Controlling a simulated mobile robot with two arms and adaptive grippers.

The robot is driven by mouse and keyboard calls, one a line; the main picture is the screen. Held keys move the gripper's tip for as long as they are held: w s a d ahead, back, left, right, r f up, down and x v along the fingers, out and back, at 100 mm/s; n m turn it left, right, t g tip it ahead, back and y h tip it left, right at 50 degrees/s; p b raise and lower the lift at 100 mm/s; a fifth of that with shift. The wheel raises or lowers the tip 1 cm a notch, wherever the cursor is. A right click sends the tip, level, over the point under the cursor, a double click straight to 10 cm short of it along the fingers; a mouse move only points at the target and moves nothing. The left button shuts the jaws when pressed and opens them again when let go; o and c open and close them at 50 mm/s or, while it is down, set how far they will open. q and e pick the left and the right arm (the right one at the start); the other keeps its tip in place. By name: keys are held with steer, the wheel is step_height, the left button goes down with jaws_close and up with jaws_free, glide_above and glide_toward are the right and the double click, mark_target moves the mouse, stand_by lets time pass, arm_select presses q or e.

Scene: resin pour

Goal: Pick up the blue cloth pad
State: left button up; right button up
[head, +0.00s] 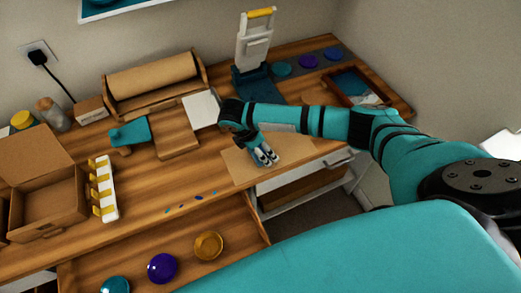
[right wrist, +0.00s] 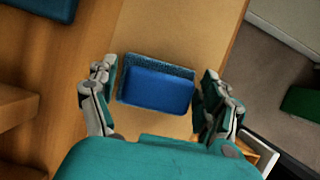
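The blue cloth pad (right wrist: 156,90) lies on a tan mat (right wrist: 180,30) in the right wrist view, with a textured, darker strip along its far edge. My right gripper (right wrist: 156,76) is open, with one finger on each side of the pad. A narrow gap shows at the left finger; the right finger is very close, and I cannot tell whether it touches. In the head view my right gripper (head: 265,157) points down over the tan mat (head: 240,172) and mostly hides the pad. My left gripper is not in view.
An open drawer (head: 262,228) below holds several round bowls. A wooden block (head: 177,133), a teal-topped tool (head: 130,132) and a white rack (head: 104,190) stand to the left. A wooden tray (head: 358,88) and a white press-like stand (head: 253,45) are behind.

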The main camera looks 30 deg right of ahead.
steer(key=c, duration=0.7)
steer(key=shift+r, duration=0.15)
steer(key=shift+r, duration=0.2)
step_height(320, 180, up, 3)
steer(key=shift+f+b, duration=0.1)
steer(key=shift+b, duration=0.4)
steer(key=shift+s+a+r, duration=0.25)
steer(key=shift+s+a, duration=1.3)
steer(key=shift+s, duration=0.6)
steer(key=shift+s+a+r, duration=0.3)
steer(key=shift+s+a, duration=1.3)
steer(key=shift+s, duration=0.6)
steer(key=shift+s+a+r, duration=0.25)
steer(key=shift+s+a, duration=1.3)
steer(key=shift+s, duration=0.6)
